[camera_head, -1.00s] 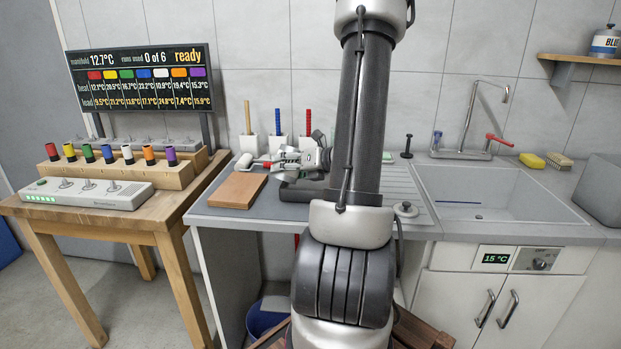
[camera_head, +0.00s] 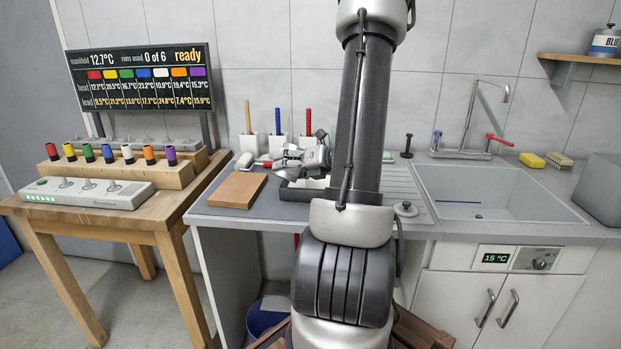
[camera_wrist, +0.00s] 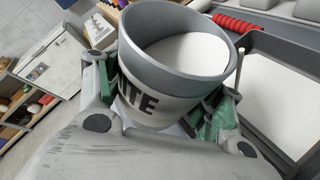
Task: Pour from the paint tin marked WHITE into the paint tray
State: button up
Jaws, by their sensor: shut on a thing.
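The paint tin (camera_wrist: 160,85) is grey with a pale label; the letters "ITE" show, the rest is hidden. It is open at the top and holds white paint (camera_wrist: 185,55). My gripper (camera_wrist: 165,100) is shut on the tin, with a green-padded finger on each side. In the head view my gripper (camera_head: 300,158) is over the counter, partly behind my arm. The dark paint tray (camera_wrist: 255,42) lies right of the tin in the wrist view, with a white area inside. In the head view the tray (camera_head: 290,193) is below my gripper, partly hidden by my arm.
A brown board (camera_head: 237,190) lies left of the tray. White holders (camera_head: 278,149) with coloured handles stand behind. The sink (camera_head: 495,195) is to the right. A red ribbed handle (camera_wrist: 237,25) lies beyond the tin in the wrist view.

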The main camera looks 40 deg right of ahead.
aim_at(286, 175)
jog(key=shift+d+r+m+y+p, duration=0.1)
jog(key=shift+r+m+y+p, duration=0.1)
jog(key=shift+m+y+p, duration=0.6)
dwell(3.4)
jog(key=shift+a+f+n+h, duration=0.1)
jog(key=shift+a+n+h, duration=0.1)
jog(key=shift+n+h, duration=0.6)
jog(key=shift+a+n, duration=0.15)
jog(key=shift+n, duration=0.15)
jog(key=shift+f, duration=0.1)
jog(key=shift+s+a+f+n+h+b, duration=0.1)
jog(key=shift+a+f+n+h+b, duration=0.15)
jog(key=shift+a+n+h+b, duration=0.55)
jog(key=shift+a+f+n+h, duration=0.3)
jog(key=shift+a+n+h, duration=0.2)
jog(key=shift+n, duration=0.2)
jog(key=shift+a+f+n+h, duration=0.25)
jog(key=shift+a+n+h, duration=0.15)
jog(key=shift+n+h, duration=0.25)
jog(key=shift+s, duration=0.1)
